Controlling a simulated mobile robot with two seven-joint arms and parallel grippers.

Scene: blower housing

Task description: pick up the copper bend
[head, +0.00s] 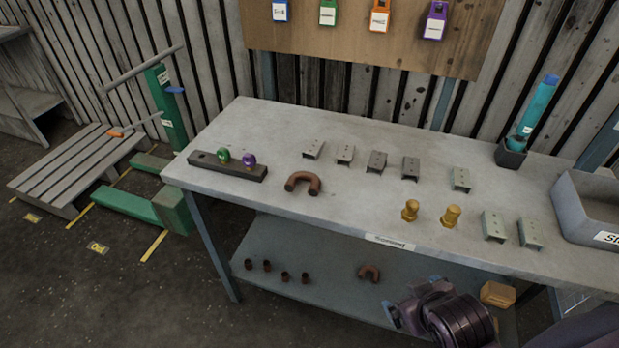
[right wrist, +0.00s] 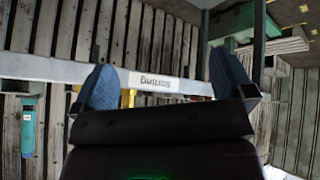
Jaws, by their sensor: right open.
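A copper bend (head: 303,183), a brown U-shaped pipe, lies on the table top left of its middle. A second, smaller-looking bend (head: 369,272) of like colour lies on the lower shelf. My right gripper (head: 408,303) is low at the front of the table, to the right of both bends and apart from them. In the right wrist view its two blue fingers (right wrist: 165,86) stand wide apart with nothing between them, facing the labelled table edge (right wrist: 160,82). No bend can be made out there. My left gripper is not in view.
On the grey table (head: 345,218) are a dark bar with green and purple rings (head: 228,166), several brackets (head: 376,162), two brass fittings (head: 410,210) and a grey bin (head: 590,215). Several small copper pieces (head: 266,266) stand on the shelf. Bare table surrounds the upper bend.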

